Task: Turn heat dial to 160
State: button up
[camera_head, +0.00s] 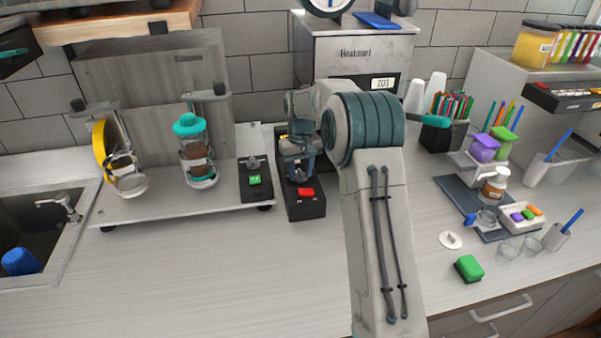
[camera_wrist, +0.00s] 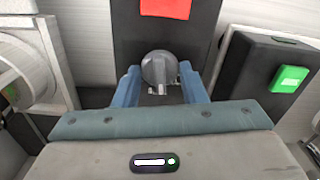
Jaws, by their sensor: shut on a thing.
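The heat dial (camera_wrist: 158,66) is a round grey knob on a narrow black control box (camera_head: 307,206) with a red button (camera_head: 305,192). The red button also shows above the dial in the wrist view (camera_wrist: 166,8). My gripper (camera_wrist: 160,84) has its blue fingers on either side of the dial and is shut on it. In the head view, my gripper (camera_head: 300,172) is over the black box and hides the dial. A small display (camera_head: 383,83) on the grey machine (camera_head: 340,65) behind my arm is too small to read surely.
A second black box with a green button (camera_head: 254,180) stands close on the left. Further left is a stand with a teal-lidded jar (camera_head: 190,160). Cups, pens and small containers crowd the right side. A green block (camera_head: 468,268) lies near the front. The counter's front left is clear.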

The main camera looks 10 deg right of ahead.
aim_at(300, 172)
jog(key=shift+m, duration=0.8)
jog(key=o, duration=1)
notch_tip(300, 172, up, 14)
jog(key=b, duration=0.2)
